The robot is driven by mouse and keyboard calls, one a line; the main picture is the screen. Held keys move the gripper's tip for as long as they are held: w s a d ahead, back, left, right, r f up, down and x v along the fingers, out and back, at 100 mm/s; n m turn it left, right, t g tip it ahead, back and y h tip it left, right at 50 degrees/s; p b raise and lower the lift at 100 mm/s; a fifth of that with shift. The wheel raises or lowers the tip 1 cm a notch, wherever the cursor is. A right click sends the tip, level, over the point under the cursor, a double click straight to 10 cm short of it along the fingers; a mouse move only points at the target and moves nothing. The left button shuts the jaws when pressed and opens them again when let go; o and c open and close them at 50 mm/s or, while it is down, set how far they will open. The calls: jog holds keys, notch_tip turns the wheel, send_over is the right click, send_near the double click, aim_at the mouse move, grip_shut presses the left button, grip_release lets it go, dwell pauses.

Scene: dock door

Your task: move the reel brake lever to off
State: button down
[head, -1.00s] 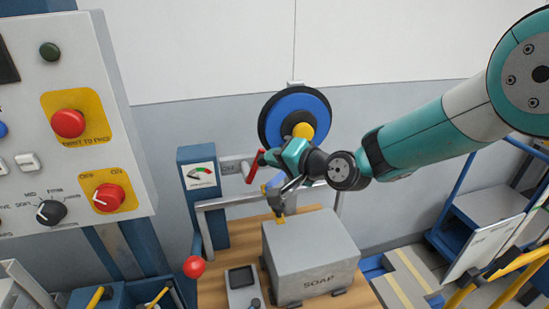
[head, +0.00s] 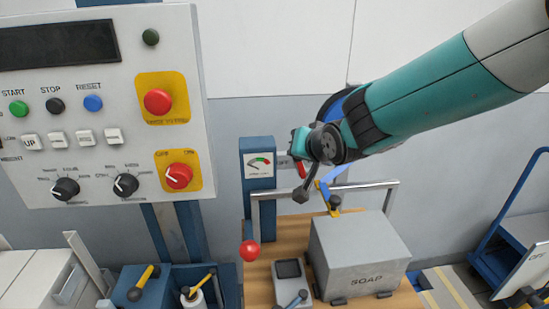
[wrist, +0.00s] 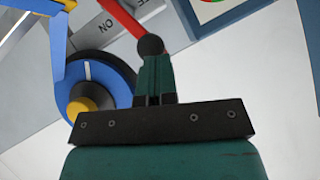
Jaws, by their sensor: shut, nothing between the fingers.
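The reel brake lever is a red bar (wrist: 124,18) with a black ball knob (wrist: 150,45), seen at the top of the wrist view. In the head view only a bit of red lever (head: 302,169) shows behind my wrist. My gripper (wrist: 154,64) is shut and empty, with its fingertips right at the knob; I cannot tell whether they touch it. In the head view my gripper (head: 298,142) hides most of the lever. The blue reel (wrist: 100,82) with yellow hub is beside it.
A blue arm (head: 333,176) and a metal rail (head: 375,189) are close below my wrist. A grey SOAP box (head: 360,255) sits on the wooden table. A control panel (head: 100,100) is at left.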

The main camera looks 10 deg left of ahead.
jog(key=shift+a, duration=0.2)
jog(key=shift+r+p, duration=0.4)
jog(key=shift+r, duration=0.35)
jog(key=w+r+b+v, duration=0.1)
jog(key=v, duration=0.5)
jog(key=w+d+b+v, duration=0.1)
jog(key=v, duration=0.5)
jog(key=shift+s+d+r, duration=0.25)
jog(key=shift+d+r, duration=0.05)
jog(key=shift+r, duration=0.3)
